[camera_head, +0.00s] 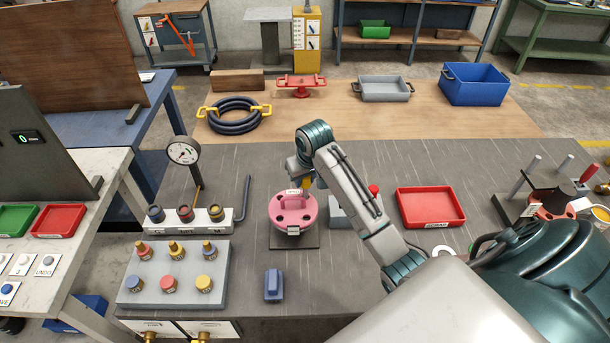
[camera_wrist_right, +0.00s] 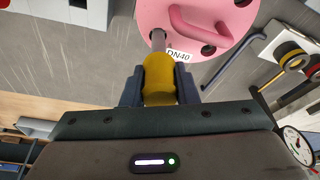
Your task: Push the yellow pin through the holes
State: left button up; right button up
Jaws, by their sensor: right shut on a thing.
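The pink flanged spool (camera_head: 283,217) stands upright on a dark plate on the grey bench. Its top flange has holes and a pink handle. In the wrist view the flange (camera_wrist_right: 205,38) shows a DN40 label. My right gripper (camera_head: 303,184) is at the flange's far right edge, shut on the yellow pin (camera_wrist_right: 158,75). The pin's grey shaft (camera_wrist_right: 158,41) points at the flange beside the label and overlaps its edge. I cannot tell whether its tip is inside a hole. My left gripper is not in view.
A red tray (camera_head: 430,207) is farther right. A rack of ringed parts (camera_head: 188,222), a dial gauge (camera_head: 184,152) and a blue block (camera_head: 273,285) stand nearby.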

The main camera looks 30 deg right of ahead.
jog(key=shift+f, duration=0.5)
jog(key=o, duration=1.1)
jog(key=shift+c, duration=0.2)
jog(key=shift+r, duration=0.1)
